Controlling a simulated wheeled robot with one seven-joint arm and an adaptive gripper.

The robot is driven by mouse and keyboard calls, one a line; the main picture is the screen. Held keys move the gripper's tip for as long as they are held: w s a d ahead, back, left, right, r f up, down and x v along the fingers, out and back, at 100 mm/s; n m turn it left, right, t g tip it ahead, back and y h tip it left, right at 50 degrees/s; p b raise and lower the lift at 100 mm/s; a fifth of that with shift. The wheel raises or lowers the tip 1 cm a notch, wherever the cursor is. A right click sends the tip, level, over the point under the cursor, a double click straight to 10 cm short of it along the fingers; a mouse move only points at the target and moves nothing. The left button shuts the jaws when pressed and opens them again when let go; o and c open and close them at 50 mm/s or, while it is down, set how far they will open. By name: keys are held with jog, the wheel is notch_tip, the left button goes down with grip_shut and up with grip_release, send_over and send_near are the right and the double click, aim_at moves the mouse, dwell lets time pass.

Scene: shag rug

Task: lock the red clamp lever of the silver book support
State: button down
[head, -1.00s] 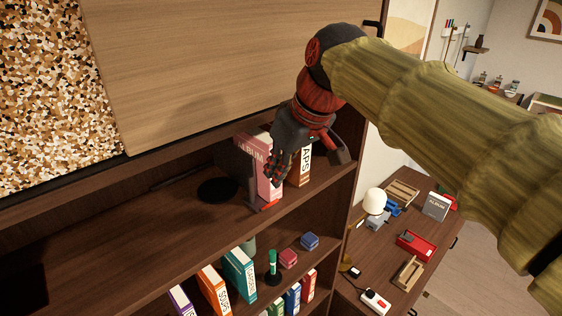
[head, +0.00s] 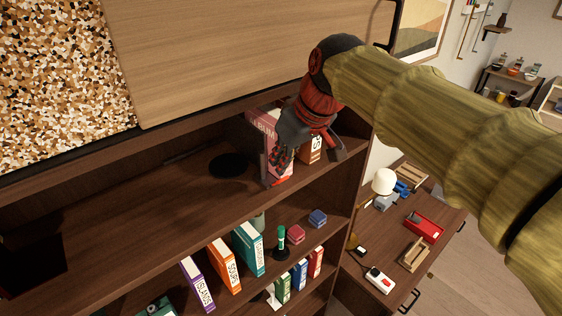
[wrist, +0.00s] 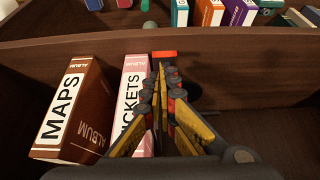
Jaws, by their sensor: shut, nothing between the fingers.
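The silver book support (head: 264,166) stands upright on the upper shelf, against the pink album (head: 264,119). Its red clamp lever (head: 279,183) is low at the front, near the shelf edge. The lever shows in the wrist view as a red patch (wrist: 164,54) just beyond my fingertips. My gripper (head: 277,166) is shut and empty, its fingers pointing down just above the lever. In the wrist view my fingers (wrist: 165,72) hide most of the support. I cannot tell whether they touch the lever, nor the lever's exact angle.
The pink TICKETS album (wrist: 132,100) and the brown MAPS album (wrist: 75,115) stand close beside my fingers. A dark round disc (head: 228,165) lies on the shelf to the left, with bare shelf beyond. A lower shelf holds books (head: 222,262), and a cluttered desk (head: 395,250) is at right.

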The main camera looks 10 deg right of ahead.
jog(key=shift+s+d+f+t+y+b, duration=0.3)
jog(key=shift+s+t+y+b, duration=0.35)
jog(key=shift+b, duration=2.15)
jog(key=shift+w+t+b, duration=0.1)
jog(key=shift+t+b, duration=0.15)
jog(key=shift+b, duration=0.05)
jog(key=s+f+t+y+b, duration=0.1)
jog(key=t+b, duration=0.1)
jog(key=b, duration=0.6)
jog(key=s+d+t+y+b, duration=0.1)
jog(key=b, duration=0.7)
jog(key=s+d+f+t+y+b, duration=0.1)
jog(key=t+b, duration=0.1)
jog(key=b, duration=0.6)
jog(key=shift+f+t+y+b, duration=0.3)
jog(key=shift+y+b, duration=0.05)
jog(key=shift+d, duration=0.1)
jog(key=shift+s+d+f+b, duration=0.2)
jog(key=shift+s+d+b, duration=0.15)
jog(key=shift+s+b, duration=0.3)
jog(key=shift+r, duration=0.1)
